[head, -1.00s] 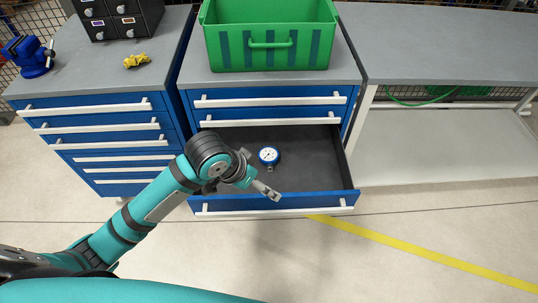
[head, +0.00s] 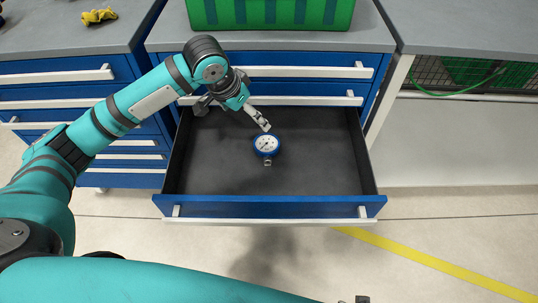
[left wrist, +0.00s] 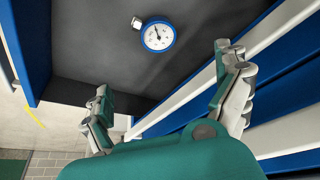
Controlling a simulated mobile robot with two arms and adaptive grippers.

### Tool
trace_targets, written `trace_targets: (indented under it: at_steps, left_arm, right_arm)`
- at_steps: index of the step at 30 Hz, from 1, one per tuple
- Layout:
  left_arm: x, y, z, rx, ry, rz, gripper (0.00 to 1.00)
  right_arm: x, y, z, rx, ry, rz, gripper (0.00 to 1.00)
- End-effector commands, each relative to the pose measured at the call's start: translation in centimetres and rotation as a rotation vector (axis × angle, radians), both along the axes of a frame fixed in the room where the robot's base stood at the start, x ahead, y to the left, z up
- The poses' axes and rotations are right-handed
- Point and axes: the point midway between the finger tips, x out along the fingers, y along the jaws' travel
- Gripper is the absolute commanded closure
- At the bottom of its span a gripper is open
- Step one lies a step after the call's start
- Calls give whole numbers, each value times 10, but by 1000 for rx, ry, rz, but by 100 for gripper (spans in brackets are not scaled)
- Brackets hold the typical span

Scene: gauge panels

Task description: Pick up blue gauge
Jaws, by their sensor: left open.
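The blue gauge (head: 266,145), with a round white dial and a small metal stem, lies face up in the open drawer (head: 210,170). It also shows near the top of the left wrist view (left wrist: 158,36). My left gripper (head: 264,126) hangs over the drawer, just behind the gauge in the head view. In the left wrist view its two fingers (left wrist: 165,75) are spread wide with nothing between them, and the gauge is beyond them, apart from both.
The drawer's blue front wall (head: 270,207) and side walls surround the gauge; its dark floor is otherwise bare. Closed drawers with white handles (head: 300,72) are above it. A green crate (head: 270,12) stands on the grey worktop.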

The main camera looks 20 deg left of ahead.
Motion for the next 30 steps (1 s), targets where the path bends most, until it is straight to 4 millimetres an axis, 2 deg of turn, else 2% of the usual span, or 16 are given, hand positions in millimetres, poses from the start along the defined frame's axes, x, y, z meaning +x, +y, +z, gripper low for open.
trace_targets:
  at_steps: [1,11,24,30]
  left_arm:
    - [0,0,-20,0,-2,0,0]
    - [4,-2,-43,-2,1,0,0]
    - [34,-16,-123,0,-1,0,0]
    - [41,-20,-141,-1,-2,0,0]
  right_arm:
    - [6,1,-9,1,-9,-1,50]
    - [21,3,15,3,-25,-4,50]
    - [39,4,91,6,-68,-12,50]
    - [40,4,114,6,-77,-14,50]
